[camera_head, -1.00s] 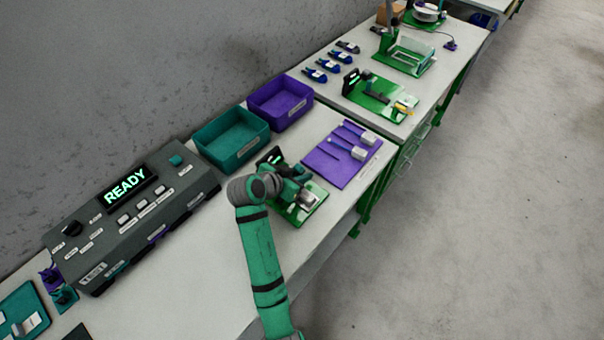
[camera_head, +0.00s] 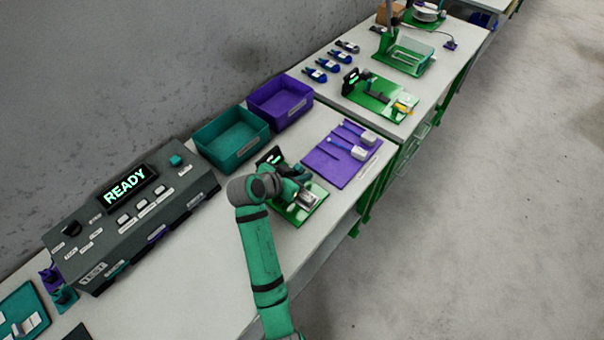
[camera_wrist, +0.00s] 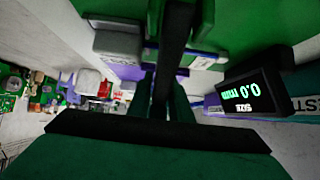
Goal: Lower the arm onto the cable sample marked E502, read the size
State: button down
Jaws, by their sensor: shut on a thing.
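My gripper (camera_head: 298,184) is over the green measuring gauge (camera_head: 306,214) near the bench's front edge. In the wrist view its green fingers (camera_wrist: 165,100) are closed around a dark bar (camera_wrist: 177,40), which looks like the gauge's arm. A pale grey block (camera_wrist: 118,42) lies beside the bar on the green base; it also shows in the head view (camera_head: 308,199). It looks like the cable sample's end, but I cannot read E502 on it. The gauge display (camera_wrist: 243,93) appears upside down and reads SIZE 0.0 mm. Contact between bar and cable is hidden.
A purple tray (camera_head: 326,160) with white-ended samples lies right of the gauge. A teal bin (camera_head: 228,140) and a purple bin (camera_head: 280,103) stand behind. A grey tester (camera_head: 135,215) showing READY is at left. A second green gauge (camera_head: 385,97) is on the far bench.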

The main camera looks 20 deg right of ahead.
jog(key=shift+s+a+f, duration=0.1)
jog(key=shift+f, duration=0.15)
jog(key=c, duration=1.7)
grip_release()
jog(key=shift+o, duration=0.6)
jog(key=shift+r, duration=0.15)
jog(key=v, duration=1)
jog(key=shift+s+a+r, duration=0.1)
jog(key=shift+a+r, duration=0.15)
jog(key=shift+r, duration=0.05)
